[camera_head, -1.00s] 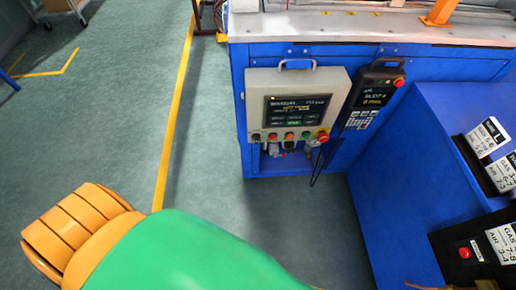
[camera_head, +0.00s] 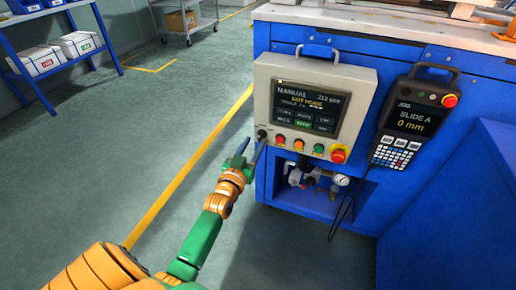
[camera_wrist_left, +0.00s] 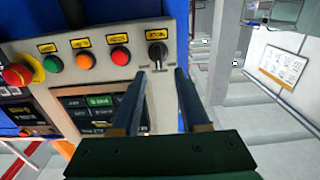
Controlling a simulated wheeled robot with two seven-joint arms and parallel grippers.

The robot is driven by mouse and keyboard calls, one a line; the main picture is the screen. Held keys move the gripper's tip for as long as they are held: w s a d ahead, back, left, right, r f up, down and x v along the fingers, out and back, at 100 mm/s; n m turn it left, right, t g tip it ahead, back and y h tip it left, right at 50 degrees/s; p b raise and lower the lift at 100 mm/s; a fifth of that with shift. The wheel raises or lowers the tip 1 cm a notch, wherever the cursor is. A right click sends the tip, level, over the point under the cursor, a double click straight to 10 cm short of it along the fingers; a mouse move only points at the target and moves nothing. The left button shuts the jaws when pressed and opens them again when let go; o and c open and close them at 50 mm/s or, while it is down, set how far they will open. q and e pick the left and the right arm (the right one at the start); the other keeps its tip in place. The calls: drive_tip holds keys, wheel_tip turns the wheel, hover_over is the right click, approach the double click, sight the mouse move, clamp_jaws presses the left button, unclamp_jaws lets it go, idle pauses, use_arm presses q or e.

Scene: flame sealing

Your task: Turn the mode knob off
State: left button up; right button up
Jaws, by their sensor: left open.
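The mode knob (camera_head: 262,134) is a small black rotary knob at the lower left of the grey control panel (camera_head: 265,95). In the left wrist view the black knob (camera_wrist_left: 157,54) sits at the right end of a row of buttons, under a yellow label. My left gripper (camera_head: 250,148) is in front of the panel's lower left corner. Its fingers (camera_wrist_left: 160,73) are open and empty, with the knob just beyond the tips and roughly between them. I cannot tell whether they touch it. The panel screen (camera_head: 311,106) reads MANUAL. My right gripper is out of view.
Coloured buttons (camera_head: 299,144) and a red emergency stop (camera_head: 338,154) lie right of the knob. A pendant (camera_head: 409,117) hangs on the blue machine (camera_head: 400,62) to the right. Pipes and a gauge (camera_head: 341,180) sit below the panel.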

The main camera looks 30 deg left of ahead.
sight(259, 136)
use_arm(q)
drive_tip(key=x, duration=0.3)
drive_tip(key=shift+f+b, duration=0.15)
drive_tip(key=shift+b, duration=0.2)
drive_tip(key=shift+w, duration=0.2)
clamp_jaws()
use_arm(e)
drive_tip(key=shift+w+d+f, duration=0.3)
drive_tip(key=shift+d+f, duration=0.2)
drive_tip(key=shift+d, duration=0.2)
